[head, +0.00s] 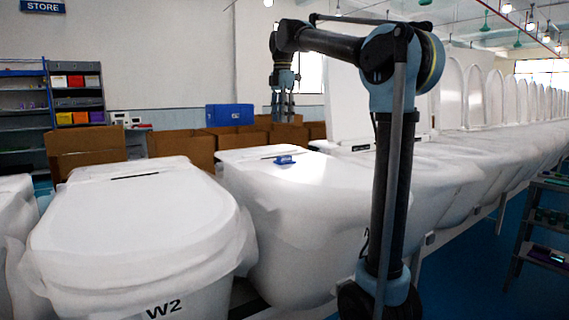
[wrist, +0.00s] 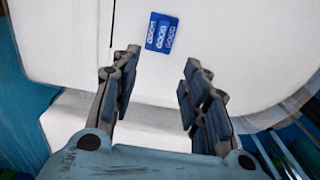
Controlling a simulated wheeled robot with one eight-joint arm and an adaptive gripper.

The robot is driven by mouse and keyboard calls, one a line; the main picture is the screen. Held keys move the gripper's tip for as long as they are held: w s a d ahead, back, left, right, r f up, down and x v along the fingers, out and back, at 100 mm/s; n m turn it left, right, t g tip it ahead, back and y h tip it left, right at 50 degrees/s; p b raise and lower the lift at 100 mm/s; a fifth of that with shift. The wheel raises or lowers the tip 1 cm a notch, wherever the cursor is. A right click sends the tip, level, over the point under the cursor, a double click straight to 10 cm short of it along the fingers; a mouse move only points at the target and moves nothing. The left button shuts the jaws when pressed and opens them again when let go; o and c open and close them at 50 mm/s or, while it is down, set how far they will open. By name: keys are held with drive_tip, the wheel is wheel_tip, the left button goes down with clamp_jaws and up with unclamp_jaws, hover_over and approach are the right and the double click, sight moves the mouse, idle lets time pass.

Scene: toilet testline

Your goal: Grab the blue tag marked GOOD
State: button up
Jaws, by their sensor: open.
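A small blue tag (head: 284,160) lies on top of the white toilet (head: 320,190) in the middle of the head view. In the wrist view the blue tag (wrist: 161,32) shows white lettering that seems to read GOOD, in several strips side by side; I cannot tell whether it is one piece or more. My gripper (wrist: 162,60) is open and empty, its two fingers apart, with the tag just beyond the fingertips and roughly centred between them. In the head view my gripper (head: 283,110) hangs pointing down, above the tag in the picture and apart from it.
A white toilet marked W2 (head: 130,225) stands at the left, and a long row of white toilets (head: 500,140) runs to the right. Cardboard boxes (head: 180,148) and a blue bin (head: 229,115) stand behind. A shelf (head: 545,220) stands at the right edge.

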hover_over(286, 159)
drive_tip(key=a, duration=0.1)
drive_tip(key=f, duration=0.9)
drive_tip(key=shift+w+a, duration=0.2)
drive_tip(key=shift+w, duration=0.05)
drive_tip(key=shift+w+d+f, duration=0.1)
drive_tip(key=shift+f, duration=1.2)
drive_tip(key=shift+w+d+f, duration=0.1)
drive_tip(key=shift+f, duration=1.15)
drive_tip(key=c, duration=1)
